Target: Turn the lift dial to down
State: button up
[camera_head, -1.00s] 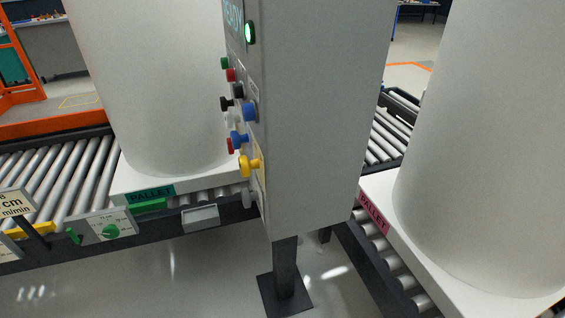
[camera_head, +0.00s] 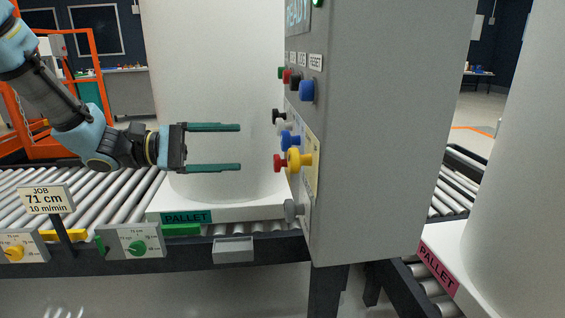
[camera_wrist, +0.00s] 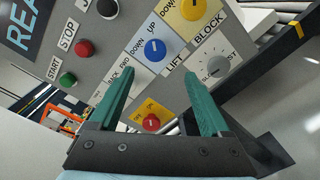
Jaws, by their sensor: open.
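The control panel (camera_head: 375,130) is a tall grey box with several knobs on its left face. In the wrist view, a blue dial (camera_wrist: 155,50) is marked DOWN and UP, and a yellow dial (camera_wrist: 192,9) at the top edge has DOWN beside it. The yellow dial also shows in the head view (camera_head: 299,160). My gripper (camera_head: 240,147) is open and empty, left of the panel and apart from it, its green fingers pointing at the knobs.
A red knob (camera_wrist: 150,122) on a yellow plate shows between my fingers. A white tank (camera_head: 215,80) stands behind my gripper on a pallet (camera_head: 240,212) on the roller conveyor. Another tank (camera_head: 520,180) stands at right. A job sign (camera_head: 47,198) stands at left front.

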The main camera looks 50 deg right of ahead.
aim_at(282, 141)
jog(key=shift+h, duration=0.3)
jog(key=x, duration=0.5)
jog(key=p+x, duration=0.1)
jog(key=x, duration=0.5)
jog(key=shift+d+r, duration=0.15)
jog(key=shift+r, duration=0.05)
jog(key=shift+c, duration=0.2)
grip_shut()
